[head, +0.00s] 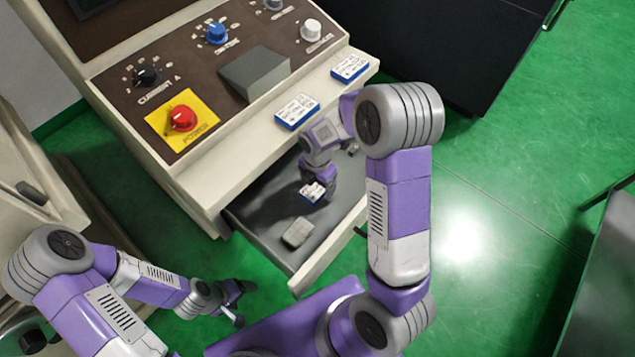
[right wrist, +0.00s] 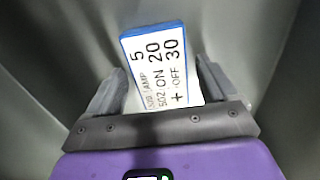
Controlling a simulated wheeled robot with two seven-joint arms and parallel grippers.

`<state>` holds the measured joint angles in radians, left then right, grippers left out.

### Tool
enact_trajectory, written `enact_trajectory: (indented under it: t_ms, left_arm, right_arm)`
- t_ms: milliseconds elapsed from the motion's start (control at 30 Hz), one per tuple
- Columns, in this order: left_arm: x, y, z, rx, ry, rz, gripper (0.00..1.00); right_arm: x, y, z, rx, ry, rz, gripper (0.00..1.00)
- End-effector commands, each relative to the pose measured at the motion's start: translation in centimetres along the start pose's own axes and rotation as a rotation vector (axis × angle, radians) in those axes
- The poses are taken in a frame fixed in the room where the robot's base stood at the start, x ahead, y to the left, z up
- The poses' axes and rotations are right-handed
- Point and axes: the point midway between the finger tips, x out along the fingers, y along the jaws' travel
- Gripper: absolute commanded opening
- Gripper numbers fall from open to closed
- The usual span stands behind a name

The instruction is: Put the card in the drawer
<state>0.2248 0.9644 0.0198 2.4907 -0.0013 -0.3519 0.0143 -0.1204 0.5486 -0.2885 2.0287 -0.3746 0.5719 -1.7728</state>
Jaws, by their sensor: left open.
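The card (head: 312,191) is white with a blue edge and printed text; it is inside the open drawer (head: 262,243), at the tip of my right gripper (head: 318,186). In the right wrist view the card (right wrist: 155,60) stands out between the two fingers of my right gripper (right wrist: 160,92), slightly tilted. The fingers meet its side edges, and grey walls surround it. I cannot tell whether its far end touches the drawer floor. My left gripper (head: 243,303) is open and empty, low over the green floor, left of the drawer front.
A grey block (head: 298,232) lies in the drawer near its front. Two similar blue-and-white cards, one nearer (head: 297,111) and one farther (head: 350,67), lie on the console ledge above. The sloped panel has a red power button (head: 182,118) and several knobs. A dark cabinet stands behind.

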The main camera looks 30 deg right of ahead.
Motion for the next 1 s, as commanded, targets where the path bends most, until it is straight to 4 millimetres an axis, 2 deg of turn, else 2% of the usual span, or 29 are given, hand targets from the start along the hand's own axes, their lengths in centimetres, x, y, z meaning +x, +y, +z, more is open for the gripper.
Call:
enact_trajectory:
  t_ms: [333, 700, 833, 1000]
  left_arm:
    - [-0.3, 0.1, 0.0, 0.0, 0.0, 0.0, 0.77]
    - [-2.3, 0.9, 0.1, 0.0, 0.0, 0.0, 0.77]
    - [-2.6, 1.0, 0.1, 0.0, 0.0, 0.0, 0.77]
    - [-2.6, 1.0, 0.1, 0.0, 0.0, 0.0, 0.77]
  right_arm:
    - [-0.4, 0.0, 0.0, 0.0, 0.0, 0.001, 0.89]
    - [-6.3, 0.1, 0.1, 0.002, 0.0, 0.004, 0.89]
    - [-7.5, 0.0, 0.0, 0.001, 0.0, 0.002, 0.89]
    - [-7.9, 0.0, 0.0, 0.001, 0.0, 0.0, 0.89]
